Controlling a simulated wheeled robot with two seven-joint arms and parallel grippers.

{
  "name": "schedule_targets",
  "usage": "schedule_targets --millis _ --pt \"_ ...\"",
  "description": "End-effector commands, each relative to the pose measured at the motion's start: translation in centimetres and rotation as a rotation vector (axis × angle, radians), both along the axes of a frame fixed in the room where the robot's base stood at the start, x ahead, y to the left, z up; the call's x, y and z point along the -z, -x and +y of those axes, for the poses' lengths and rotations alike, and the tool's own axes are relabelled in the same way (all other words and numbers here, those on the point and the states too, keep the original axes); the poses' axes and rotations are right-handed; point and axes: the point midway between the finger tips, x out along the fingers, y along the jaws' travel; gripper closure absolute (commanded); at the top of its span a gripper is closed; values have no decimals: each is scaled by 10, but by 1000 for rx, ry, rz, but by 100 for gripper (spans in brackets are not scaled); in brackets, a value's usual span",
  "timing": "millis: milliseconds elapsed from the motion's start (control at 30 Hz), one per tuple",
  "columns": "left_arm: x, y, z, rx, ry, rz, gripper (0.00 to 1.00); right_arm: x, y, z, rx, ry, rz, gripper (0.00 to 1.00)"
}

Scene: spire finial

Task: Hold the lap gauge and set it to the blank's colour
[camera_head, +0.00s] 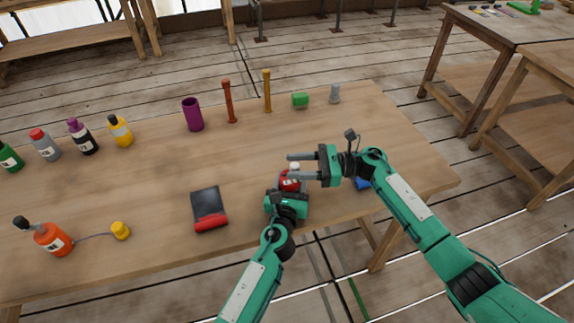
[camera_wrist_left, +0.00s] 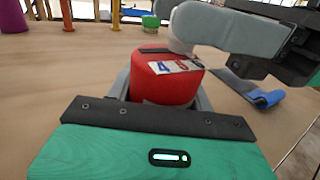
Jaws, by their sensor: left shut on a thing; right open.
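A red, drum-shaped thing, which I take to be the lap gauge (camera_head: 291,181), is near the table's front edge. In the left wrist view the red drum (camera_wrist_left: 165,80) carries a white label with a blue figure and a dark strip on top. My left gripper (camera_head: 289,189) is shut on it from the near side. My right gripper (camera_head: 296,165) is open, its grey fingers pointing left just over the gauge's top. In the left wrist view a pale grey finger covers part of the top; I cannot tell whether it touches. I cannot tell which thing is the blank.
A dark slab with a red end (camera_head: 209,209) lies left of my left gripper. A blue item (camera_head: 362,184) is partly behind my right arm. Bottles, a purple cylinder (camera_head: 192,114), two posts, a green block (camera_head: 300,100) and a grey piece (camera_head: 335,94) stand behind. The table's centre is clear.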

Motion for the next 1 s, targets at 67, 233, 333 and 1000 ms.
schedule_targets --millis 67,233,333,1000 --pt "0 0 0 0 0 0 74 -1 1 12 -2 -1 0 55" --pt "0 0 0 0 0 0 74 -1 1 26 0 0 0 55" --pt "0 0 0 0 0 0 74 0 1 29 0 1 0 55" --pt "0 0 0 0 0 0 74 0 3 33 -1 0 -1 100"
